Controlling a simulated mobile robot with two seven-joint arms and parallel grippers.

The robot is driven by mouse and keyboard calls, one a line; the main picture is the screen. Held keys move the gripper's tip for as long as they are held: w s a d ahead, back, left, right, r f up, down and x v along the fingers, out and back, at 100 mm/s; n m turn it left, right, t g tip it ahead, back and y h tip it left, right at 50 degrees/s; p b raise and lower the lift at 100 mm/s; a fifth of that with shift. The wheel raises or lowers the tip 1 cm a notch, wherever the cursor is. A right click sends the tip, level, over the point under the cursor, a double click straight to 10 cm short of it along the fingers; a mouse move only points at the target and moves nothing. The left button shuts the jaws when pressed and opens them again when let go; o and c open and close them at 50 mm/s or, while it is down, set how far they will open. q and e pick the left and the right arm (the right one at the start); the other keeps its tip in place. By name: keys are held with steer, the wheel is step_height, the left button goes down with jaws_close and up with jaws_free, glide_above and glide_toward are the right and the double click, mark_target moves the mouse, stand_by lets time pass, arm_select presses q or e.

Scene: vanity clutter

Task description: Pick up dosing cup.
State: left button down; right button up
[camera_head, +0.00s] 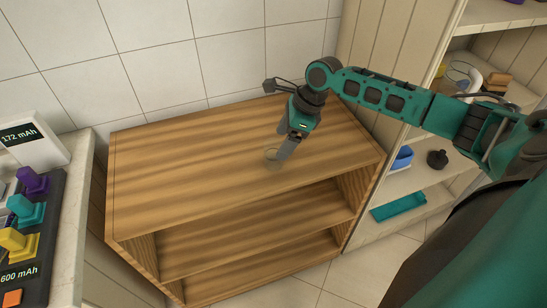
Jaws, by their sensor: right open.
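A small, clear, round cup (271,155), which looks like the dosing cup, stands on the top of the wooden shelf unit (190,165). It is see-through and hard to make out against the wood grain. My right gripper (284,154) reaches in from the right and points down, with its fingertips right at the cup's right side. The fingers are open. I cannot tell whether they touch the cup or are around its rim. My left gripper is not in view.
The rest of the wooden top is bare. At left, a counter (75,200) holds a white display (32,142) and a dark panel with coloured pieces. At right, shelves hold a teal tray (398,206), a blue item (402,158) and a dark pot (437,159).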

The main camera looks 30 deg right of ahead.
mark_target(274, 153)
steer(key=x, duration=0.4)
steer(key=b+x, duration=0.1)
steer(key=x, duration=0.1)
steer(key=shift+a+r, duration=0.15)
steer(key=shift+a, duration=0.15)
steer(key=c, duration=1)
steer(key=shift+c, duration=0.2)
steer(key=shift+r, duration=0.1)
